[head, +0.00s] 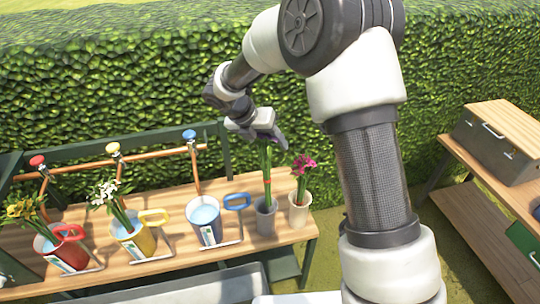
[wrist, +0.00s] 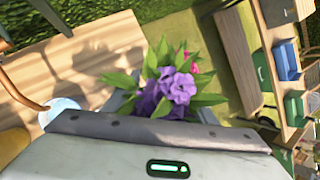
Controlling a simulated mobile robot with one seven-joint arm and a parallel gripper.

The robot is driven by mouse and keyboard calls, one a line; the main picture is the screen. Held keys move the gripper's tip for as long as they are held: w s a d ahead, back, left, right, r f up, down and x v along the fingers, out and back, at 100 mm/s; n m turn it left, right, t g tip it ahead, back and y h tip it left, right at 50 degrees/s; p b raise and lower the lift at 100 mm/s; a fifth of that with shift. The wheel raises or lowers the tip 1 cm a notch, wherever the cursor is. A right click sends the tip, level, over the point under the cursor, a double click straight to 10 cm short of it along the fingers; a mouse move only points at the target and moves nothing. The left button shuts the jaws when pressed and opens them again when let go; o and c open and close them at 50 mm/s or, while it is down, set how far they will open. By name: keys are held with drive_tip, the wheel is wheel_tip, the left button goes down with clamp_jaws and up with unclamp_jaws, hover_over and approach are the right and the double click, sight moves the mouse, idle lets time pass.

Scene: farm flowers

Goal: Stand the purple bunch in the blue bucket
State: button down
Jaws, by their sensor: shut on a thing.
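My gripper (head: 266,138) is shut on the purple bunch, whose blooms (wrist: 172,92) and green leaves show just beyond the gripper edge in the wrist view. In the head view its blooms are hidden by the gripper; its green stems with a red band (head: 267,181) hang upright below. The stems' lower end is at the mouth of a grey pot (head: 265,221); I cannot tell how deep it sits. The blue bucket (head: 207,232), with water in it and a blue handle, stands on the bench left of the pot. No flowers are in it.
A cream pot with a pink bunch (head: 302,166) stands close right of the grey pot. A yellow bucket (head: 136,243) and red bucket (head: 68,254) with flowers stand further left on the wooden bench (head: 180,263). A copper pipe with a blue-knobbed tap (head: 190,135) rises behind.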

drive_tip(key=shift+r, duration=0.8)
wheel_tip(320, 180, up, 3)
drive_tip(key=p, duration=0.2)
drive_tip(key=shift+f+p, duration=0.15)
drive_tip(key=shift+p, duration=0.2)
drive_tip(key=shift+f, duration=0.1)
